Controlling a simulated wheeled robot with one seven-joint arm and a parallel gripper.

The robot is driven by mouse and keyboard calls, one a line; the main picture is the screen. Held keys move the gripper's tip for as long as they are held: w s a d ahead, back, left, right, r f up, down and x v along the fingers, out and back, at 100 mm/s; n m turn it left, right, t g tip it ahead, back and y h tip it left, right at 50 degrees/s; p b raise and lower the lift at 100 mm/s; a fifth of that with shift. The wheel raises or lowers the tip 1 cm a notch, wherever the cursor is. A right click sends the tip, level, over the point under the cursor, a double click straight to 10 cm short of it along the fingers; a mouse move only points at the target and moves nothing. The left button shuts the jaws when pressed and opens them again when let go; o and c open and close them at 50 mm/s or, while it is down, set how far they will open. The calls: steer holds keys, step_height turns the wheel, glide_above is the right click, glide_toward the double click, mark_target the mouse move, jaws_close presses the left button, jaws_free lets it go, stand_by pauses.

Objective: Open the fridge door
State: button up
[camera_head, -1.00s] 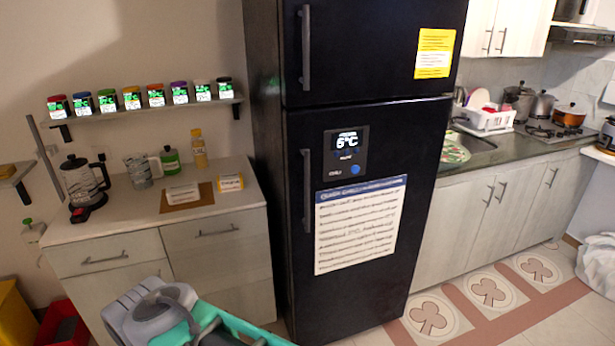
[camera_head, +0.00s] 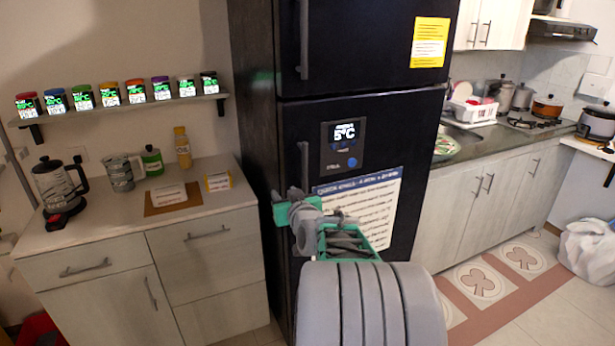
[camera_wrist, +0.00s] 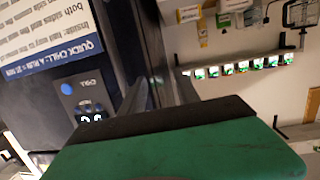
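The tall black fridge (camera_head: 410,120) stands in the middle of the head view, with an upper and a lower door, both shut. The lower door's vertical handle (camera_head: 304,165) is on its left side. My gripper (camera_head: 302,208) is at the lower end of this handle and hides part of it. I cannot tell whether its fingers touch or enclose the handle. In the wrist view, which is turned over, a green and black part of my gripper fills the bottom. The fridge's blue-headed notice (camera_wrist: 55,58) and blue button (camera_wrist: 66,89) show on the left there.
A sink and stove counter (camera_head: 480,150) stands right. Some tiled floor (camera_head: 535,290) is clear there.

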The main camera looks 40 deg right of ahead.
mark_target(305, 171)
steer(key=s+d+r+m+t+h, duration=0.1)
steer(key=s+d+r+h, duration=0.15)
steer(key=d, duration=0.45)
steer(key=p+x, duration=0.1)
steer(key=x, duration=0.7)
steer(key=shift+p, duration=0.4)
jaws_close()
